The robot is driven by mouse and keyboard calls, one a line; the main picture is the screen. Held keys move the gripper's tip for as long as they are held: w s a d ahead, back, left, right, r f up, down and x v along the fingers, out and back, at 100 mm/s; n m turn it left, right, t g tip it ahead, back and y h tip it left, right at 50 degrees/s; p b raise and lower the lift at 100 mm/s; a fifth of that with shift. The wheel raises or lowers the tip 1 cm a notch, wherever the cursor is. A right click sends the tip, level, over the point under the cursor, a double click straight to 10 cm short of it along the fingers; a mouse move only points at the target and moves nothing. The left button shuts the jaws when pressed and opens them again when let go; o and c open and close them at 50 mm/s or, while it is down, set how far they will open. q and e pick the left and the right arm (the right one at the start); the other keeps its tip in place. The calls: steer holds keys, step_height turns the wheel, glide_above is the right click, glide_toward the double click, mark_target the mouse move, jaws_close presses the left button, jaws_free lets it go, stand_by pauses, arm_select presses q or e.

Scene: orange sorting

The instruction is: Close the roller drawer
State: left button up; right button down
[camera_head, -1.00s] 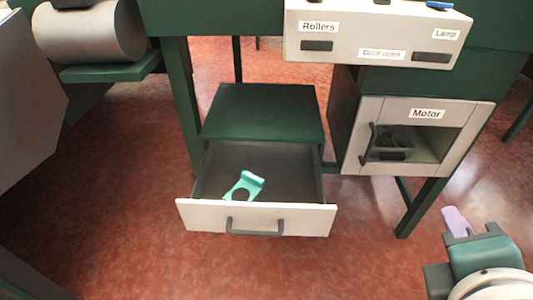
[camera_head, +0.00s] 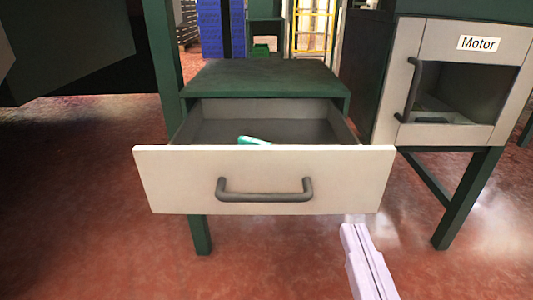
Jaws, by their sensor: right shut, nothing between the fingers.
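The roller drawer (camera_head: 170,182) is pulled out of its green cabinet (camera_head: 265,78). Its pale front faces me and has a dark grey bar handle (camera_head: 265,196). The top of a teal part (camera_head: 254,141) shows inside the drawer; the front hides the rest of it. My right gripper (camera_head: 354,232) has pale lilac fingers, shut and empty. It is below the drawer's front panel, toward its right end. I cannot tell whether it touches the panel. My left gripper is out of view.
A box labelled Motor (camera_head: 459,70) stands to the right, with its windowed door and a vertical handle (camera_head: 410,90). Green legs (camera_head: 462,200) stand beneath it. The red floor (camera_head: 100,250) in front of the drawer is clear at the left.

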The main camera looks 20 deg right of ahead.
mark_target(326, 152)
arm_select(q)
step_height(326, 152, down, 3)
steer(key=b, duration=0.3)
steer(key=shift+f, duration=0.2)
arm_select(e)
steer(key=x, duration=1.3)
steer(key=shift+w+d, duration=0.15)
steer(key=shift+w, duration=0.2)
